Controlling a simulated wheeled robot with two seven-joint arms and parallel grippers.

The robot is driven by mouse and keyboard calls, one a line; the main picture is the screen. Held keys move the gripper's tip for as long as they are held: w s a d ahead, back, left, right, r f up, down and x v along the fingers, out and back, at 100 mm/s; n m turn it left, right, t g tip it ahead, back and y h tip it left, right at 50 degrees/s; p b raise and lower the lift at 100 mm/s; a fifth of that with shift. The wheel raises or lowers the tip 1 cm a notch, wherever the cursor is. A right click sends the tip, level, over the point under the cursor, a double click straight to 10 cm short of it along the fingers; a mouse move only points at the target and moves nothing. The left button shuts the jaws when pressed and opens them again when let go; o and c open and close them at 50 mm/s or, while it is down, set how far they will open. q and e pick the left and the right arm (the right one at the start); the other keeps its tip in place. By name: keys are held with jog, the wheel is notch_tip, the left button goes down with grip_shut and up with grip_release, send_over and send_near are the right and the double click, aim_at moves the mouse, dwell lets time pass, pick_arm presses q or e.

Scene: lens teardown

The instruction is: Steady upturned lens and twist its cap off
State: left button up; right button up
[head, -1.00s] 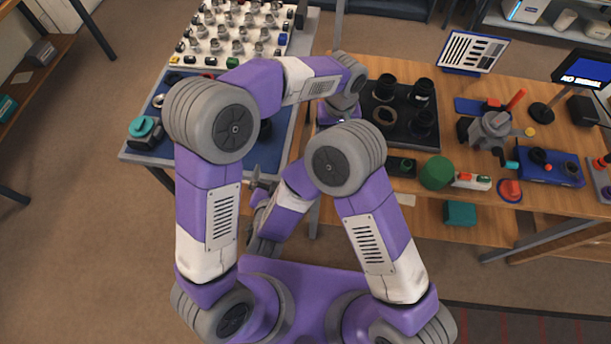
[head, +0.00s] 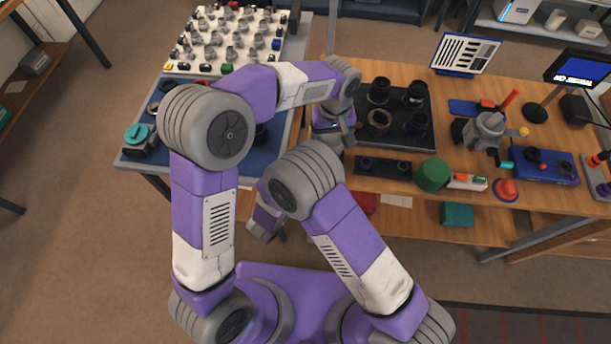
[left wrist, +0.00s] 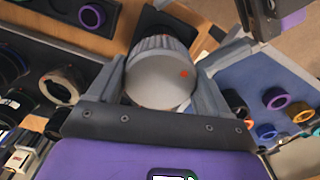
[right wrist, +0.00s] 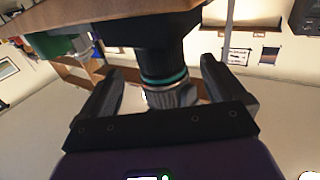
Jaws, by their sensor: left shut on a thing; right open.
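My left gripper (head: 345,130) is by the left edge of the wooden table. In the left wrist view my left gripper (left wrist: 165,85) is shut on the lens (left wrist: 160,82), whose grey, ribbed, flat end with a red dot faces the camera. In the right wrist view a dark lens body with a teal ring and a grey ribbed end (right wrist: 168,92) shows between the fingers of my right gripper (right wrist: 160,85). That gripper is open; contact is not clear. Arm links hide the right gripper in the head view. I cannot clearly tell the cap from the lens.
A black tray (head: 402,143) with dark lens parts lies right of my left gripper. A blue mat (head: 190,90) with small parts is to the left.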

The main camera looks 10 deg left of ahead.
jog(key=x, duration=0.6)
jog(key=c, duration=1.4)
pick_arm(q)
jog(key=shift+n, duration=1.3)
jog(key=shift+n, duration=1.3)
